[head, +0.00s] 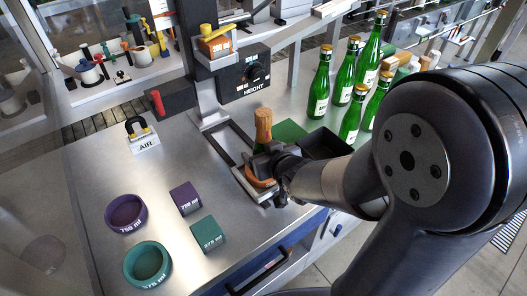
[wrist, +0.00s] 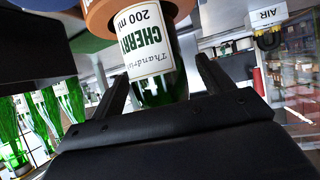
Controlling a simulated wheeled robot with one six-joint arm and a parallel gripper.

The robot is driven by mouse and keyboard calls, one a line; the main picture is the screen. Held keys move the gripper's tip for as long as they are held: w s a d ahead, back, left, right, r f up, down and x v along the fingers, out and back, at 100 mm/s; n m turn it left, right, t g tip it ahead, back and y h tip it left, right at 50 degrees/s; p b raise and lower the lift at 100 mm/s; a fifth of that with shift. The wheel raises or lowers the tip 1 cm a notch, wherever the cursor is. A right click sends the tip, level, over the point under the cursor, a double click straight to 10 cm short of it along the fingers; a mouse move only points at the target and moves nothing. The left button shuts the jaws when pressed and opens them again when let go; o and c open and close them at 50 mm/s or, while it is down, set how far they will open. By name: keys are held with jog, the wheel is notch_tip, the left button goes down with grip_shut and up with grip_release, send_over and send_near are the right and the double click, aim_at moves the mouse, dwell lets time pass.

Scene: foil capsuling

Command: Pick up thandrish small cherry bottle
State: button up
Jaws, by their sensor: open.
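The small Thandrish cherry bottle (wrist: 147,49) shows in the wrist view with a white label reading "Thandrish CHERRY 200 ml" and green glass. In the head view its copper-coloured foil top (head: 263,124) stands upright above my gripper. Its base sits in an orange ring holder (head: 261,178), which shows at the top of the wrist view (wrist: 100,14). My gripper (head: 262,158) is open, with its fingers (wrist: 160,90) on either side of the bottle. I cannot tell whether either finger touches the glass. My gripper hides the bottle's lower body in the head view.
Several green bottles (head: 349,95) stand behind on the right, near a black tray (head: 325,146). Purple (head: 126,213) and teal (head: 148,264) rings and matching blocks lie at the front left. The HEIGHT box (head: 245,78) and column stand behind the bottle. An AIR stand (head: 143,139) is left.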

jog(key=shift+c, duration=0.4)
jog(key=shift+w, duration=0.1)
jog(key=c, duration=1.3)
